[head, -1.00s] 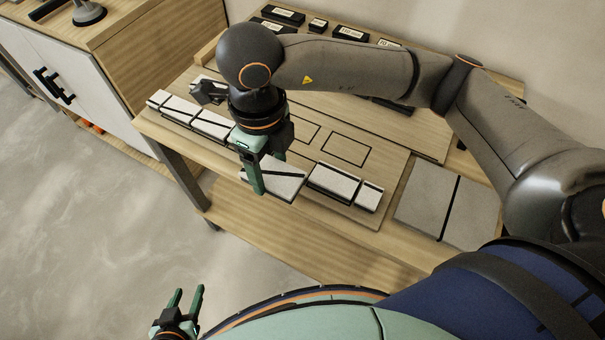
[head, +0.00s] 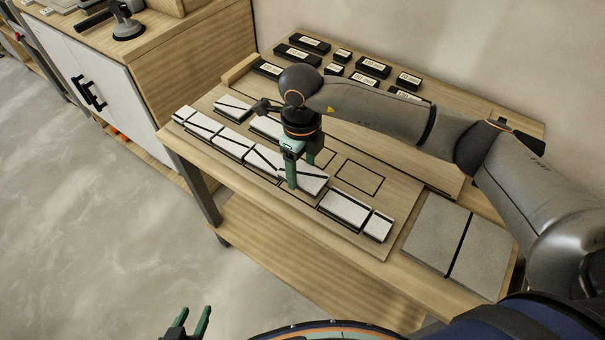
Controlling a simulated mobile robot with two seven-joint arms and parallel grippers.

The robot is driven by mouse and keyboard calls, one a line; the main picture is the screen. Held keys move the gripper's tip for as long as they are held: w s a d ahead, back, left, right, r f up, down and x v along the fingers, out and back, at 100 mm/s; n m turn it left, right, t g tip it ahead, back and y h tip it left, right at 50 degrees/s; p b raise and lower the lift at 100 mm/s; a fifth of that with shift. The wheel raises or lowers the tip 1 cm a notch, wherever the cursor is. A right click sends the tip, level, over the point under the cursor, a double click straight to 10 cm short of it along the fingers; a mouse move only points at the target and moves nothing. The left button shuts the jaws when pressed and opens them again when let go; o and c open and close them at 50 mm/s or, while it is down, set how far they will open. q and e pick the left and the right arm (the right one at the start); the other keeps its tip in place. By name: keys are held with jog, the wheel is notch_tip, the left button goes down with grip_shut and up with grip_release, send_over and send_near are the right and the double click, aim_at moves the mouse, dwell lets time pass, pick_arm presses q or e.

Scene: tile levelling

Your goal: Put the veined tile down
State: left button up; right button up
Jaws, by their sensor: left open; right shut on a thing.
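The veined tile (head: 316,183), white with a dark line across it, is in my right gripper (head: 302,180). The gripper is shut on it, pointing down over the front row on the wooden board (head: 375,246). The tile is over the gap between a white tile (head: 265,159) on its left and another (head: 345,208) on its right. Dark outline shows at its near edge. I cannot tell whether it touches the board. My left gripper (head: 192,322) is open and empty at the bottom edge, away from the table.
More white tiles (head: 233,143) continue the row leftwards, some lying behind it. An empty outlined square (head: 360,178) is behind the row. Two grey slabs (head: 434,228) lie at right. Several labelled black blocks (head: 310,43) stand at the back.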

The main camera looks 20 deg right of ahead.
aim_at(303, 177)
jog(key=shift+w+d+f, duration=0.15)
jog(key=shift+w+f, duration=0.2)
jog(key=shift+f, duration=0.15)
notch_tip(303, 177, down, 4)
jog(key=shift+w+d+r, duration=0.1)
jog(key=shift+w+r, duration=0.05)
jog(key=shift+r, duration=0.1)
jog(key=shift+f, duration=0.1)
jog(key=shift+f, duration=0.15)
jog(key=o, duration=1.4)
jog(key=shift+o, duration=0.2)
